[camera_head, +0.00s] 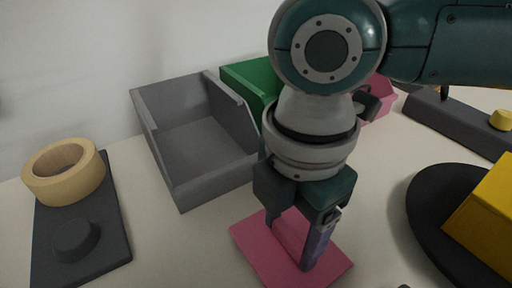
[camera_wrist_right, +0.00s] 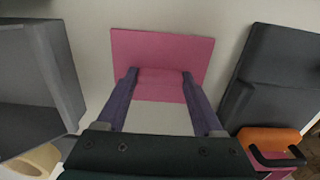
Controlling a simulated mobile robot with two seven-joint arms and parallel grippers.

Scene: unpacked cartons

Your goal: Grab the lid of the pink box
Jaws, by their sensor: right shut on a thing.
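A flat pink lid (camera_head: 250,236) is at the front middle of the head view, below my right gripper (camera_head: 290,246). It also shows in the right wrist view (camera_wrist_right: 160,46). There the two purple fingers stand at either side of a raised pink part of the lid and are shut on it. I cannot tell whether the lid lies on the table or is just above it. A pink box (camera_head: 380,106) shows partly behind my right arm, which hides most of it. My left gripper is not in view.
An empty grey bin (camera_head: 163,160) and a green bin (camera_head: 240,80) stand behind the lid. A tape roll (camera_head: 63,172) rests on a dark board (camera_head: 100,240) at left. A yellow block (camera_head: 488,222) sits on a black round plate (camera_head: 425,200) at right. A dark bar (camera_head: 455,122) lies behind.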

